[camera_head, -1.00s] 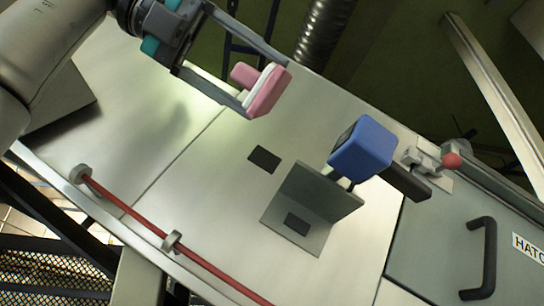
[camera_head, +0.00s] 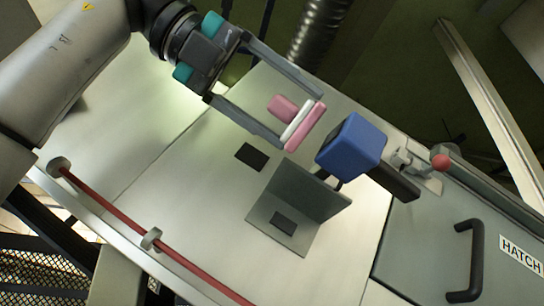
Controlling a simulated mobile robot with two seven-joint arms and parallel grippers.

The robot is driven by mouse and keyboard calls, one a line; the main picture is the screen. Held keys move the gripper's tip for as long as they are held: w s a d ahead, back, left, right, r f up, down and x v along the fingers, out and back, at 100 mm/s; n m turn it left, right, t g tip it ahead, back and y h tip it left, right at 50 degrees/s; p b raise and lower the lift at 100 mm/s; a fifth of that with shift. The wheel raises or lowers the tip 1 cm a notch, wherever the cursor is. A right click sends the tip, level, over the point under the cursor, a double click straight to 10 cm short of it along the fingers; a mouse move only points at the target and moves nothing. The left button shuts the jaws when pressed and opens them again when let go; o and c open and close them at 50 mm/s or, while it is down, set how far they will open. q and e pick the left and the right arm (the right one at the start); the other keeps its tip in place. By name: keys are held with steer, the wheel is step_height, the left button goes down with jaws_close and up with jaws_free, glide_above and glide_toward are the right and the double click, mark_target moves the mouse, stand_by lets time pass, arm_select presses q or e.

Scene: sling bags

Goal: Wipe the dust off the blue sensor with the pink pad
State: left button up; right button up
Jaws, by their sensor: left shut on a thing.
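The blue sensor (camera_head: 351,145) is a rounded box on a grey L-shaped bracket (camera_head: 311,191), with a dark cylinder or block (camera_head: 394,183) at its lower right. My left gripper (camera_head: 302,118) comes in from the upper left and is shut on the pink pad (camera_head: 306,127). The pad has a pink handle, a white layer and a pink face turned toward the sensor. It is just left of the sensor, with a small gap appearing between them. Dust on the sensor cannot be made out from here. My right gripper is out of view.
A red rail (camera_head: 150,238) runs along the panel's lower left edge. A red-knobbed latch (camera_head: 440,162) and a hatch with a black handle (camera_head: 471,262) lie to the right. A dark square (camera_head: 250,157) marks the panel, and a ribbed hose (camera_head: 315,31) stands behind.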

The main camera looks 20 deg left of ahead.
mark_target(300, 111)
arm_select(q)
steer(key=shift+b+x, duration=0.4)
steer(key=shift+x, duration=1)
stand_by(0.6)
steer(key=shift+s+f, duration=0.2)
steer(key=shift+s+d+f+b, duration=0.3)
steer(key=shift+s+f+b, duration=0.2)
steer(key=shift+s+b, duration=0.25)
steer(key=shift+s+d+f, duration=0.15)
steer(key=shift+s+d, duration=0.1)
steer(key=shift+s, duration=0.2)
steer(key=shift+s+d+f+b, duration=0.25)
steer(key=shift+s+f+b, duration=0.3)
steer(key=shift+s+b, duration=0.2)
steer(key=shift+s+d+f, duration=0.1)
steer(key=shift+s+d, duration=0.1)
steer(key=shift+s, duration=0.15)
steer(key=shift+w+a+r+p, duration=0.3)
steer(key=shift+w+r+p, duration=0.15)
steer(key=shift+w+p, duration=0.2)
steer(key=shift+w+a+r+p, duration=0.3)
steer(key=shift+w+r+p, duration=0.2)
steer(key=shift+w, duration=0.2)
steer(key=shift+w+a+r+p, duration=0.35)
steer(key=shift+w+p, duration=0.25)
steer(key=shift+w, duration=0.1)
steer(key=shift+w+a+r, duration=0.1)
steer(key=shift+w, duration=0.3)
